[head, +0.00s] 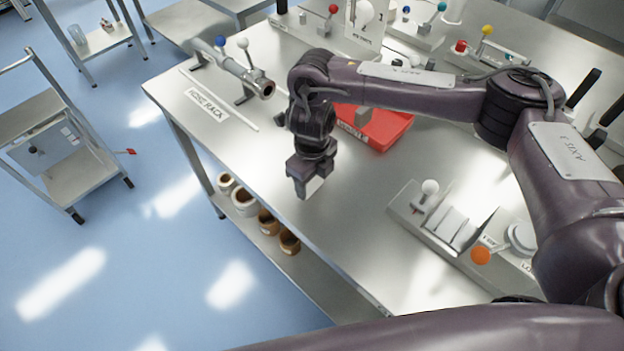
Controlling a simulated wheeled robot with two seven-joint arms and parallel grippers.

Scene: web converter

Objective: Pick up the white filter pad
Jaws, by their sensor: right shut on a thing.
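My right gripper (304,188) points down over the near left part of the steel table (340,235). It is shut on a small pale piece (316,184), which looks like the white filter pad. Only a bit of the piece shows between the dark fingers; the rest is hidden. I cannot tell the exact gap between the gripper and the tabletop. My left gripper is not in view.
A red tray (385,133) lies behind my right wrist, partly hidden by the arm. A metal fixture with a white knob (430,187) and an orange knob (480,255) stands to the right. Rolls (244,201) sit on the lower shelf.

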